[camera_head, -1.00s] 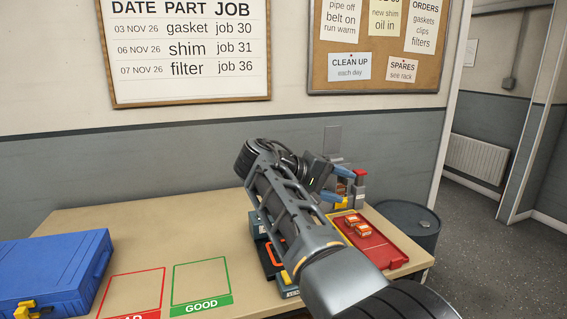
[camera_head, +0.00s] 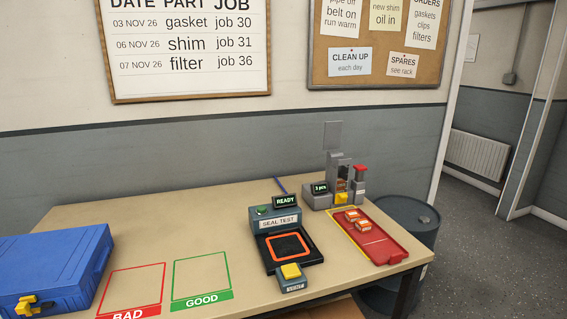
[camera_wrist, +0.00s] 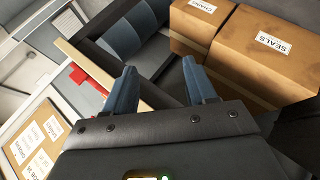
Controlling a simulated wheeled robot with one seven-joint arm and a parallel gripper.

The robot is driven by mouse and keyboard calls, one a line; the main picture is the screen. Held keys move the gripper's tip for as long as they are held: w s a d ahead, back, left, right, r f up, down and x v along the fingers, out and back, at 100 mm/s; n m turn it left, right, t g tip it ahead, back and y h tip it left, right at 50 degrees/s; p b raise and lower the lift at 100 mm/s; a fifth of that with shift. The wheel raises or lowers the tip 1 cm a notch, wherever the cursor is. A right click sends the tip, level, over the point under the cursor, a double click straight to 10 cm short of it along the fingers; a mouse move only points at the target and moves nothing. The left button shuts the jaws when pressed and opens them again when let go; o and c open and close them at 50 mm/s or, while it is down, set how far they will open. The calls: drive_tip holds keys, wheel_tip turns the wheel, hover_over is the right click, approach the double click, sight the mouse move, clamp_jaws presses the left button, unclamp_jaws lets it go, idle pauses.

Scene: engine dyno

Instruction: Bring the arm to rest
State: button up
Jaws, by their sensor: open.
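My gripper (camera_wrist: 160,90) shows in the wrist view with its two blue fingers apart and nothing between them. It points toward a shelf area with cardboard boxes, and no finger visibly touches anything. My arm and gripper are out of the head view. In the head view the bench (camera_head: 190,225) stands against the wall with its seal test device (camera_head: 276,222), whose display reads READY. Its orange-framed pad (camera_head: 290,246) is empty.
A red tray (camera_head: 380,247) holds orange-and-white parts (camera_head: 357,219), beside a grey dispenser (camera_head: 318,198). A blue case (camera_head: 50,268) lies at left, beside empty BAD (camera_head: 135,290) and GOOD (camera_head: 202,280) squares. Cardboard boxes (camera_wrist: 262,58) appear in the wrist view; a drum (camera_head: 408,225) stands right of the bench.

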drive_tip(key=s+d+f+m+t+y, duration=0.1)
drive_tip(key=s+f+y, duration=0.1)
drive_tip(key=s, duration=1.1)
drive_tip(key=s+d+f+m+t+y, duration=0.1)
drive_tip(key=s+d+f+y, duration=0.15)
drive_tip(key=s, duration=1.05)
drive_tip(key=s+d+r+m+t, duration=0.2)
drive_tip(key=s+r+m+t, duration=0.2)
drive_tip(key=s+r, duration=1.7)
wheel_tip(320, 180, up, 4)
drive_tip(key=shift+d+r+m+t+y, duration=0.1)
drive_tip(key=shift+d+m+t+y, duration=0.15)
drive_tip(key=shift+m+t+y, duration=0.1)
